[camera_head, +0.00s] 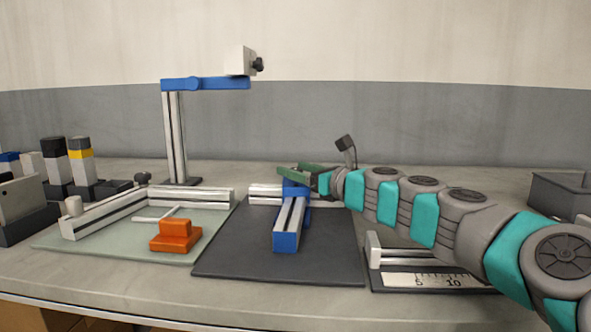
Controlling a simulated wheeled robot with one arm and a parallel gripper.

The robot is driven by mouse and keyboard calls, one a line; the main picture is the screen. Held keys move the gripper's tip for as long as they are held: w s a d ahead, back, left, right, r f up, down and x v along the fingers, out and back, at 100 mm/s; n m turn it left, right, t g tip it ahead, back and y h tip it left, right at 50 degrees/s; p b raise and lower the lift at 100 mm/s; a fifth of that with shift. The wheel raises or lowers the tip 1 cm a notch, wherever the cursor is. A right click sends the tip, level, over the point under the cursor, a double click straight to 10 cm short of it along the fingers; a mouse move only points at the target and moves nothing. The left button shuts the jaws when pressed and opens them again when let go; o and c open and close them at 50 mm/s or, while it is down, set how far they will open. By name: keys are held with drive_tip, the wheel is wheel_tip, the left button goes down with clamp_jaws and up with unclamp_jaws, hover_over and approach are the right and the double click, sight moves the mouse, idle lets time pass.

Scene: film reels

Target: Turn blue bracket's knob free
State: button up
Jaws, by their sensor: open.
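A blue bracket (295,189) sits where two silver bars meet on the dark mat (230,248). One bar (289,214) runs toward the front and ends in a blue block (285,242); the other lies crosswise behind. My gripper (290,173) is open, its green fingers pointing left, just above or at the blue bracket. I cannot tell whether they touch it. No knob shows on this bracket; the fingers cover part of its top. Another blue arm (205,84) tops a tall silver post, with a dark knob (259,65) on a pale block at its right end.
Left of the dark mat, a pale green mat (110,246) holds silver bars and an orange block (175,235). Several dark and pale blocks stand at far left. A scale plate (430,280) lies under my arm at right. A grey box (560,193) stands far right.

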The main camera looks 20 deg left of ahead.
drive_tip(key=shift+w+a, duration=0.2)
drive_tip(key=shift+a, duration=0.2)
clamp_jaws()
idle(0.4)
